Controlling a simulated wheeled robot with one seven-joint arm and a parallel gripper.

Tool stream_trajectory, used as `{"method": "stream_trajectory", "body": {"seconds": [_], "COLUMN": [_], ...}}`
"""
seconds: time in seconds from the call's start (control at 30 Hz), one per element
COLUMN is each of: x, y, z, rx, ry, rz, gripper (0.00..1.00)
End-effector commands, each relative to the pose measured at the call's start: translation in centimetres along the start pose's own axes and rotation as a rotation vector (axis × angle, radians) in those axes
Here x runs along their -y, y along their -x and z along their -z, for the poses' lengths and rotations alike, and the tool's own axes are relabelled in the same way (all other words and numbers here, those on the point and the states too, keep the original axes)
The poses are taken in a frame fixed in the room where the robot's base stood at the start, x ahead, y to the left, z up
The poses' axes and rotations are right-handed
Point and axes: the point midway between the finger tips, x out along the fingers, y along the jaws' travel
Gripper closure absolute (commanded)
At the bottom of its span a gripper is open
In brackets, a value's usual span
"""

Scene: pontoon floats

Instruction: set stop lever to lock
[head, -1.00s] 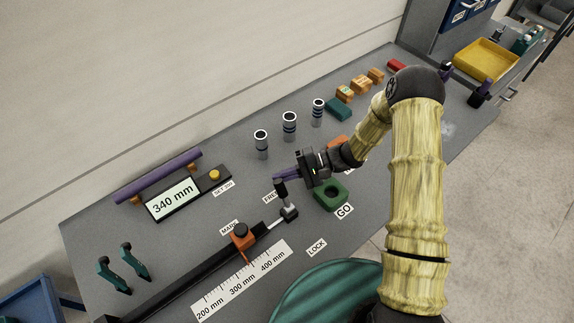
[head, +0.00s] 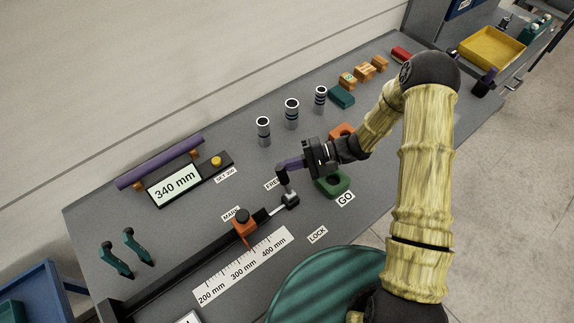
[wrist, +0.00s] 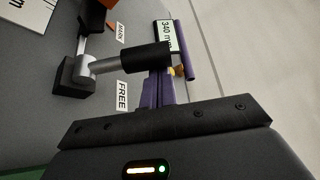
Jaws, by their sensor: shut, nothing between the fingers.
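The stop lever (head: 283,178) has a black handle that stands up from a dark pivot block (head: 290,200) on the bench, on the side of the FREE label (head: 272,184). The LOCK label (head: 317,235) lies on the other side, toward the front edge. In the wrist view the black handle (wrist: 147,57) sits on a silver arm (wrist: 105,66) from the block. My gripper (head: 284,164) has purple fingers, shut and empty, right by the handle's top. In the wrist view the fingertips (wrist: 160,82) partly lie behind the handle; I cannot tell whether they touch it.
An orange marker stop (head: 243,226) sits on the black rail beside a ruler (head: 243,268). Several dark-banded cylinders, including one at the left (head: 263,131), stand behind. A 340 mm display (head: 175,185) is at left.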

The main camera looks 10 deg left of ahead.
Motion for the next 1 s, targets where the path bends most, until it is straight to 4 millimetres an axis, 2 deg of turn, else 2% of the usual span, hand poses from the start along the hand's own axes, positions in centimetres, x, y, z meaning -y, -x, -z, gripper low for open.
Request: {"method": "stream_trajectory", "body": {"seconds": [0.57,1.0], "x": [-0.2,-1.0], "y": [0.6,2.2], "z": [-0.9,-3.5], "rx": [-0.001,-0.003], "ry": [0.118,0.446], "rz": [0.073,0.268], "gripper": [1.00,1.00]}}
